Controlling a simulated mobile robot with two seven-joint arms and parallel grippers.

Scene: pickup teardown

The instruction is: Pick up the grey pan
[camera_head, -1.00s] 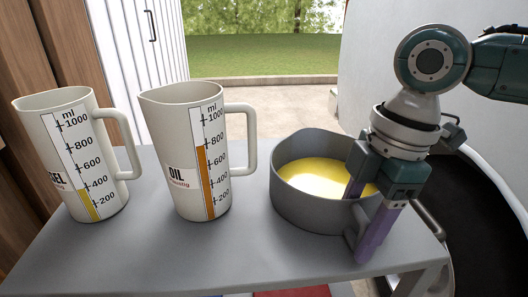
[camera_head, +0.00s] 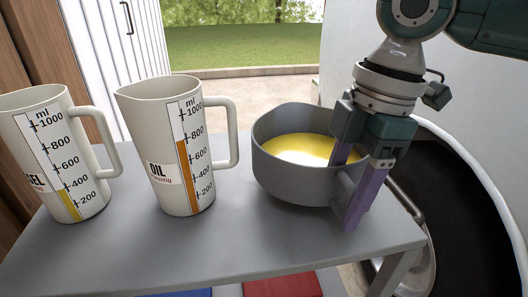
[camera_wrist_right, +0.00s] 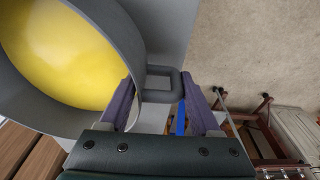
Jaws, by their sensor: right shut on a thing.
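The grey pan (camera_head: 300,187) holds yellow liquid and is at the right part of the grey table, close to level. It appears slightly above the tabletop, but I cannot clearly see a gap under it. My right gripper (camera_head: 350,188) is shut on the pan at its near right side. In the right wrist view, the pan's loop handle (camera_wrist_right: 160,72) lies between the two fingers of the gripper (camera_wrist_right: 160,92). My left gripper is not in view.
An oil jug (camera_head: 150,130) stands on the table (camera_head: 230,245) left of the pan, with a clear gap. Another measuring jug (camera_head: 35,150) stands farther left. A white rounded surface (camera_head: 465,90) is at the right. Red (camera_head: 285,286) and blue items are below the table's front edge.

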